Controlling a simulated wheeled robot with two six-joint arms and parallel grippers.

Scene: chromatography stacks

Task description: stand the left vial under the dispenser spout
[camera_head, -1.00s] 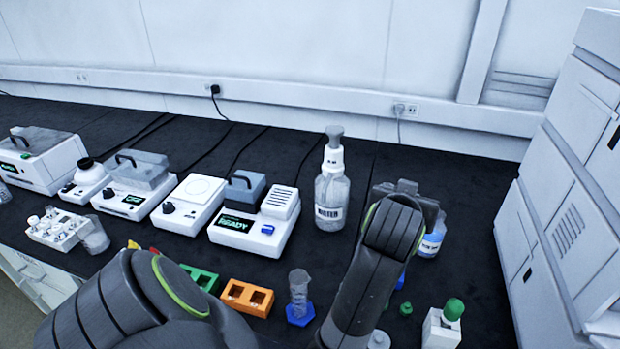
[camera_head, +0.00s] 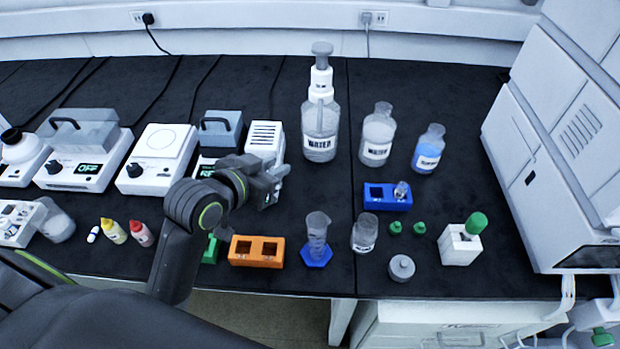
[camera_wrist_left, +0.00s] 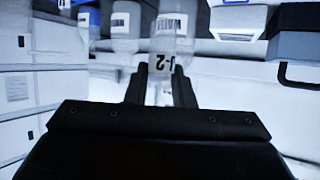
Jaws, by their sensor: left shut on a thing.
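My left gripper (camera_head: 274,184) is in front of and a little left of the water dispenser (camera_head: 320,133), a clear bottle with a white collar and grey pump top. In the left wrist view, my left gripper (camera_wrist_left: 161,88) is shut on a clear vial (camera_wrist_left: 163,68) whose label ends in "-2". The vial looks upright, with the dispenser (camera_wrist_left: 170,22) behind it. In the head view I cannot make out the held vial against the jaws. The blue rack (camera_head: 376,201) holds another vial (camera_head: 402,190) in its right hole. My right gripper is not in view.
A water bottle (camera_head: 377,135) and a blue-liquid bottle (camera_head: 428,149) stand right of the dispenser. The orange rack (camera_head: 257,262), a cylinder (camera_head: 317,238) and a beaker (camera_head: 364,234) stand at the front. A device with a grey lid (camera_head: 219,128) is close behind my gripper.

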